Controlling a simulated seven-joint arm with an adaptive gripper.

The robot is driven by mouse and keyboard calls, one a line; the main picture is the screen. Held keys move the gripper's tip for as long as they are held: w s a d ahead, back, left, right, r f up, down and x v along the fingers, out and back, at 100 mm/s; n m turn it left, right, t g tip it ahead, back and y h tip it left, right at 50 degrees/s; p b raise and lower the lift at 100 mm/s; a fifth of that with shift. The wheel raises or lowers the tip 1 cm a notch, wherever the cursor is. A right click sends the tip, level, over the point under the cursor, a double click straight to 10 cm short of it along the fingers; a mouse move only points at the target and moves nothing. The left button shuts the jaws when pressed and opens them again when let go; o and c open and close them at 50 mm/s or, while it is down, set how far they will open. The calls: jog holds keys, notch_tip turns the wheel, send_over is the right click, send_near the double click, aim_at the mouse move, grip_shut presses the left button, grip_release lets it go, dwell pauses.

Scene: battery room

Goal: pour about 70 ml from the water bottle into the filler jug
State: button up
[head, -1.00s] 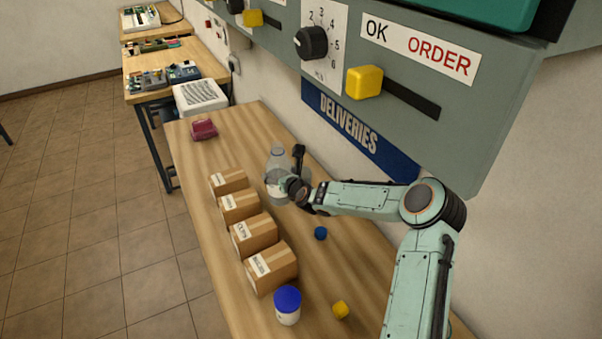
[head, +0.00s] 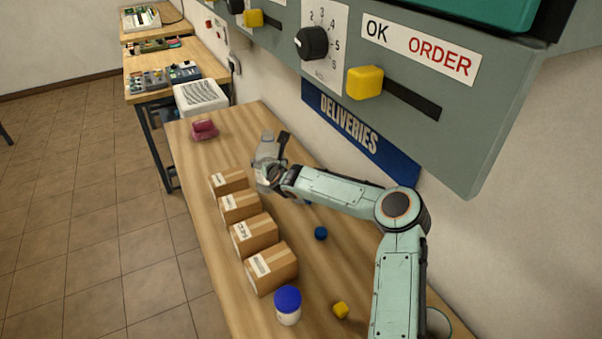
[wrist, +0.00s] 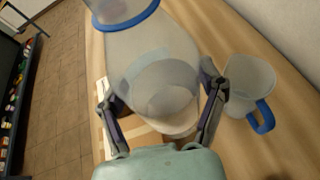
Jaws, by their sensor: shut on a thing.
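The water bottle (head: 267,148) is clear. In the wrist view the bottle (wrist: 150,50) fills the upper middle, with a blue ring near the top edge. My gripper (head: 272,178) is shut on its body, with one finger on each side in the wrist view (wrist: 160,88). The bottle appears raised off the table; its exact tilt is hard to tell. The filler jug (wrist: 248,82), clear with a blue handle, stands on the table right of the bottle in the wrist view, apart from it. In the head view my arm mostly hides the jug's place.
A row of cardboard boxes (head: 255,234) runs along the table's left side. A dark red object (head: 204,130) sits at the far end. The wall panel (head: 440,110) borders the right.

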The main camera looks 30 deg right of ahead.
jog(key=shift+d+f+m+y, duration=0.15)
jog(key=shift+f+m+y, duration=0.15)
jog(key=shift+y, duration=0.1)
jog(key=shift+d+m+y, duration=0.1)
jog(key=shift+m+y, duration=0.4)
jog(key=shift+m, duration=0.1)
jog(key=shift+d+f+m+y, duration=0.1)
jog(key=shift+d+m+y, duration=0.15)
jog(key=shift+m+y, duration=0.3)
jog(key=shift+d+f+m+y, duration=0.1)
jog(key=shift+d+m+y, duration=0.15)
jog(key=shift+m+y, duration=0.3)
jog(key=shift+a+r+m+g+y, duration=0.3)
jog(key=shift+r+m+y, duration=0.15)
jog(key=shift+m, duration=0.25)
jog(key=shift+a+f+m+y, duration=0.2)
jog(key=shift+f+m+y, duration=0.05)
jog(key=shift+m+y, duration=0.1)
jog(key=shift+a+f+m+y, duration=0.3)
jog(key=shift+f+m+y, duration=0.25)
jog(key=shift+f, duration=0.3)
jog(key=shift+a+f+m+y, duration=0.1)
jog(key=shift+m+y, duration=0.25)
jog(key=shift+m, duration=0.25)
jog(key=shift+d+f+m+t+y, duration=0.3)
jog(key=shift+f+m+t, duration=0.1)
jog(key=shift+f, duration=0.15)
jog(key=shift+f+p, duration=0.25)
jog(key=shift+p, duration=0.05)
